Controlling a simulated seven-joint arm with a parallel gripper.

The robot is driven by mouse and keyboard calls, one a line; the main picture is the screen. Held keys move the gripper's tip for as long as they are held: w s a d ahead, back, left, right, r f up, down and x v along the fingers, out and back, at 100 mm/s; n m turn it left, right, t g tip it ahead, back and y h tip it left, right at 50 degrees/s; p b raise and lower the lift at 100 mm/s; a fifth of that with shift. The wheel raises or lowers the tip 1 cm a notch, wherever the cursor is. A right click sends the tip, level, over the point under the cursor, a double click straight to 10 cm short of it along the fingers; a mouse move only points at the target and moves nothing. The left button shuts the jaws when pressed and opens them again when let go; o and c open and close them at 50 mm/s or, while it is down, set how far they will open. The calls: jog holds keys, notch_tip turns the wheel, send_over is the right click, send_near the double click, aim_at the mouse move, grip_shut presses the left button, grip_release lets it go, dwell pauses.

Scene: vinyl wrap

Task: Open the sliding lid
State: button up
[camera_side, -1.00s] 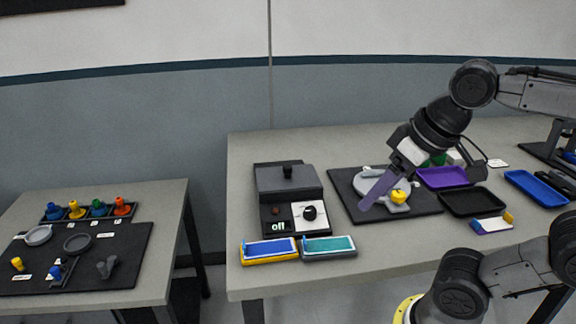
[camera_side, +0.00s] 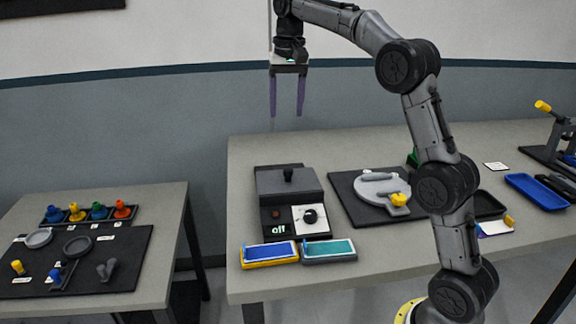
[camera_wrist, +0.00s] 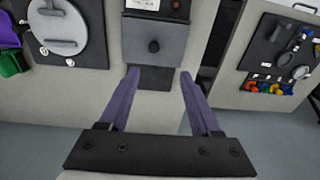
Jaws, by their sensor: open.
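My gripper (camera_side: 287,112) is open and empty, high above and behind the box, with purple fingers pointing down. Nothing touches the lid.
The box front carries a black dial (camera_side: 310,215) and a small display. Blue (camera_side: 269,252) and teal (camera_side: 329,249) trays sit before it. A black mat (camera_side: 352,208) with a round grey plate lies to the right. A second table (camera_side: 150,270) stands left across a gap.

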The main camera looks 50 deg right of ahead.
send_over(288, 169)
notch_tip(288, 169, down, 4)
jog(key=shift+g, duration=0.4)
notch_tip(288, 169, down, 14)
jog(key=shift+s+a+r, duration=0.1)
jog(key=shift+a+r, duration=0.05)
jog(key=shift+r, duration=0.1)
grip_shut()
jog(key=shift+r, duration=0.1)
dwell(1.0)
